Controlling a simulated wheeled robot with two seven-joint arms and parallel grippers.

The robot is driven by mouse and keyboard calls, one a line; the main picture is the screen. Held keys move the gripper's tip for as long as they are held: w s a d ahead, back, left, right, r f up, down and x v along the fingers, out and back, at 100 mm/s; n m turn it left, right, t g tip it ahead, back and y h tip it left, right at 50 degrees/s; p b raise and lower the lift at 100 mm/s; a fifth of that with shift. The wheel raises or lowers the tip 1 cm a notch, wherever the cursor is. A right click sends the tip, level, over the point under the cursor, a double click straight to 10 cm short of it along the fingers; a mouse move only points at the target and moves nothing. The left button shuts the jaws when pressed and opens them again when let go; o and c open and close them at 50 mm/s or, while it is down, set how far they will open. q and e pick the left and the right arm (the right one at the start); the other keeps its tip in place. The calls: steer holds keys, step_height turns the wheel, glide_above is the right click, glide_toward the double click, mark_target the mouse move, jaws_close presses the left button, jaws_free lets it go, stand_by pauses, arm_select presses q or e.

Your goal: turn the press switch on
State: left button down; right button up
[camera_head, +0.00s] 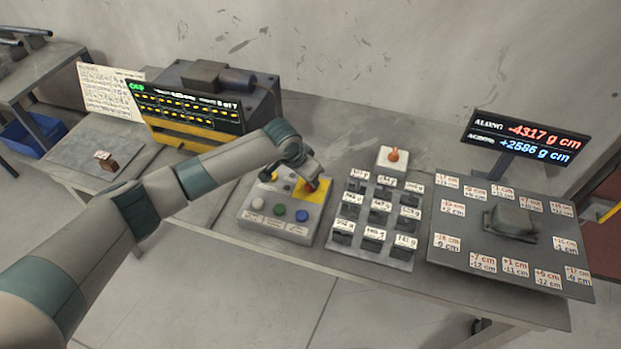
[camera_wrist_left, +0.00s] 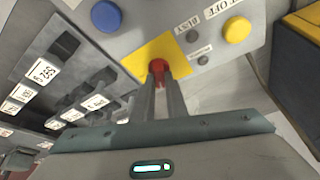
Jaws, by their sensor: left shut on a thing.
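The press switch is a red knob (camera_wrist_left: 157,67) on a yellow plate (camera_wrist_left: 150,54) of a grey control box. In the head view the red knob (camera_head: 311,186) shows just under my left gripper (camera_head: 314,178). My left gripper (camera_wrist_left: 163,80) is shut on the red knob, with its two fingers on either side of it. The fingers hide part of the knob, and I cannot tell its turned position. The control box (camera_head: 250,217) also carries white, green and blue buttons along its front. My right gripper is not in view.
A rack of labelled black weights (camera_head: 373,242) stands right of the box. A board (camera_head: 450,255) with number cards and a dark block (camera_head: 512,222) lies further right. A two-line display (camera_head: 522,138) stands behind it. A dark machine with a screen (camera_head: 185,106) stands at back left.

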arm_select(q)
steer(key=m+b, duration=0.1)
steer(key=m, duration=0.2)
steer(key=shift+w+f+g+h, duration=0.1)
steer(key=shift+f+g+h, duration=0.05)
steer(key=shift+g+h, duration=0.25)
steer(key=m+g+b, duration=0.1)
steer(key=m+b, duration=0.2)
steer(key=shift+w+m+h, duration=0.1)
steer(key=shift+m+h, duration=0.2)
steer(key=m+g+b, duration=0.2)
steer(key=m+b, duration=0.2)
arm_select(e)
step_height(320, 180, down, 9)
arm_select(q)
steer(key=m+g+b, duration=0.1)
steer(key=m+b, duration=0.1)
steer(key=shift+r+m, duration=0.2)
steer(key=shift+m, duration=0.2)
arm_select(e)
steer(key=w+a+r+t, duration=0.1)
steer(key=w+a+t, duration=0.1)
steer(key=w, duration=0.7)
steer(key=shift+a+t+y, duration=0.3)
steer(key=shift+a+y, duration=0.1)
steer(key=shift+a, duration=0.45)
arm_select(q)
steer(key=c, duration=1.8)
jaws_free()
steer(key=shift+o, duration=0.2)
